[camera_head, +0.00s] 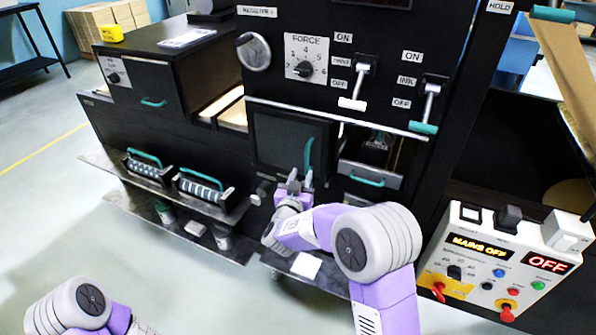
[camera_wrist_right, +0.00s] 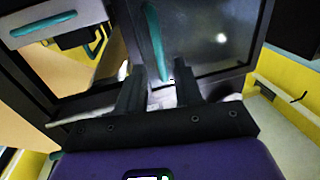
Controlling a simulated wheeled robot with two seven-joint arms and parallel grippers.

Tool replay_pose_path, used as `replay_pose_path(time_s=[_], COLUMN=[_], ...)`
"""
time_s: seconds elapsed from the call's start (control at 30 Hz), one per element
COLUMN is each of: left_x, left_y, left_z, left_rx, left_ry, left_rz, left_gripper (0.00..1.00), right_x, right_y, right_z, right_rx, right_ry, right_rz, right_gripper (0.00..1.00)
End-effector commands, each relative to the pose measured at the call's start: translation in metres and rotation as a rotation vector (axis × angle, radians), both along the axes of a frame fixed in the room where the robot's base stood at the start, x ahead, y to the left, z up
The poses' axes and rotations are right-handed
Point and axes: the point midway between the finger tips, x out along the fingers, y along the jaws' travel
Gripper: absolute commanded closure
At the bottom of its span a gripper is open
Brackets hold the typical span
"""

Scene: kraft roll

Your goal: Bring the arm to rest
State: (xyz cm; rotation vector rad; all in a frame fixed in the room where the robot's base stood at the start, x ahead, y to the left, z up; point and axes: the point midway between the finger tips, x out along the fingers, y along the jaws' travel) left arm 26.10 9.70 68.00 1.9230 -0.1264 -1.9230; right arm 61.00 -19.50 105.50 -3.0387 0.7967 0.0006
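My right arm reaches in from the lower right in the head view. Its gripper (camera_head: 300,180) is by the lower end of the teal handle (camera_head: 308,155) on a dark door (camera_head: 278,140). In the right wrist view my right gripper (camera_wrist_right: 158,85) has its two fingers apart. The teal handle (camera_wrist_right: 154,40) shows between and beyond them; I cannot tell whether they touch it. Nothing is visibly clamped. Of my left arm only a rounded link shows at the lower left in the head view; its gripper is out of view.
Right of the door is an open bay with a teal-handled drawer (camera_head: 368,181). Two levers, print (camera_head: 352,103) and ink (camera_head: 424,128), hang down above. A control panel (camera_head: 470,290) reading "MAINS OFF" stands at lower right. A shelf (camera_head: 130,178) holds teal-handled rollers. Floor at left is clear.

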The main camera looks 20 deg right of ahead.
Motion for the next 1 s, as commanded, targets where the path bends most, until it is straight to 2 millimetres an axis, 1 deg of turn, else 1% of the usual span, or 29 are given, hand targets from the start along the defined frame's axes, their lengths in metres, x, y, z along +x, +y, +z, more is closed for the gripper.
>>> replay_pose_path(time_s=[0.17, 0.23, 0.27, 0.37, 0.4, 0.47, 0.5, 0.57, 0.6, 0.67, 0.7, 0.77, 0.8, 0.83, 0.87, 0.9, 1.0], left_x=[0.000, 0.000, 0.000, 0.000, 0.000, 0.000, 0.000, 0.000, 0.000, 0.000, 0.000, 0.000, 0.000, 0.000, 0.000, 0.000, 0.000], left_y=[0.000, 0.000, 0.000, 0.000, 0.000, 0.000, 0.000, 0.000, 0.000, 0.000, 0.000, 0.000, 0.000, 0.000, 0.000, 0.000, 0.000], left_z=[0.000, 0.000, 0.000, 0.000, 0.000, 0.000, 0.000, 0.000, 0.000, 0.000, 0.000, 0.000, 0.000, 0.000, 0.000, 0.000, 0.000], left_rx=[0.000, 0.000, 0.000, 0.000, 0.000, 0.000, 0.000, 0.000, 0.000, 0.000, 0.000, 0.000, 0.000, 0.000, 0.000, 0.000, 0.000], left_ry=[0.000, 0.000, 0.000, 0.000, 0.000, 0.000, 0.000, 0.000, 0.000, 0.000, 0.000, 0.000, 0.000, 0.000, 0.000, 0.000, 0.000], left_rz=[0.000, 0.000, 0.000, 0.000, 0.000, 0.000, 0.000, 0.000, 0.000, 0.000, 0.000, 0.000, 0.000, 0.000, 0.000, 0.000, 0.000], left_gripper=[1.00, 1.00, 1.00, 1.00, 1.00, 1.00, 1.00, 1.00, 1.00, 1.00, 1.00, 1.00, 1.00, 1.00, 1.00, 1.00, 1.00], right_x=[0.000, 0.000, -0.001, -0.007, -0.013, -0.027, -0.040, -0.062, -0.080, -0.111, -0.133, -0.170, -0.195, -0.213, -0.231, -0.254, -0.302], right_y=[0.000, 0.000, 0.001, 0.005, 0.008, 0.014, 0.018, 0.025, 0.030, 0.038, 0.043, 0.053, 0.059, 0.064, 0.068, 0.074, 0.086], right_z=[-0.003, -0.016, -0.025, -0.076, -0.103, -0.146, -0.174, -0.214, -0.239, -0.273, -0.294, -0.321, -0.335, -0.344, -0.352, -0.360, -0.371], right_rx=[0.001, 0.010, 0.017, 0.059, 0.086, 0.140, 0.181, 0.245, 0.291, 0.363, 0.414, 0.494, 0.547, 0.584, 0.620, 0.667, 0.762], right_ry=[0.006, 0.032, 0.052, 0.163, 0.224, 0.328, 0.400, 0.508, 0.584, 0.696, 0.772, 0.888, 0.960, 1.015, 1.066, 1.131, 1.263], right_rz=[0.003, 0.021, 0.037, 0.112, 0.150, 0.208, 0.245, 0.295, 0.324, 0.362, 0.384, 0.413, 0.429, 0.440, 0.450, 0.460, 0.479], right_gripper=[0.65, 0.65, 0.65, 0.65, 0.65, 0.65, 0.65, 0.65, 0.65, 0.65, 0.65, 0.65, 0.65, 0.65, 0.65, 0.65, 0.65])
